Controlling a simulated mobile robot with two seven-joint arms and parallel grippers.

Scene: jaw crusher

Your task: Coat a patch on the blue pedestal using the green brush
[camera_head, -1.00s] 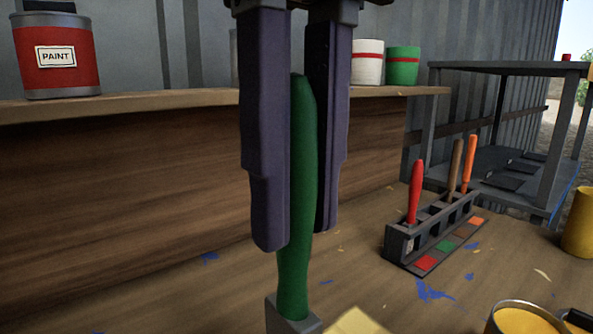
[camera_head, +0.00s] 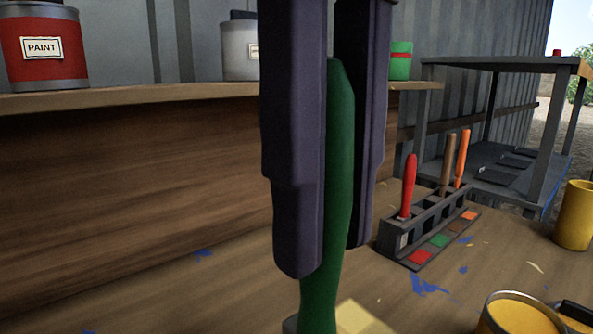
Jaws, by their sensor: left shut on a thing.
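My left gripper (camera_head: 328,255) is in the middle of the head view, close to the camera. Its two dark purple fingers are shut on the handle of the green brush (camera_head: 338,190), which stands nearly upright, tilted slightly. The brush's lower end runs out of the bottom of the view, so its bristles are hidden. A grey part shows at the handle's foot. The blue pedestal is not visible. My right gripper is not in view.
A brush rack (camera_head: 415,243) with red, brown and orange brushes stands on the wooden table at right. An open yellow paint can (camera_head: 520,315) and a yellow cup (camera_head: 576,216) are near the right edge. A shelf (camera_head: 150,99) with paint cans runs behind.

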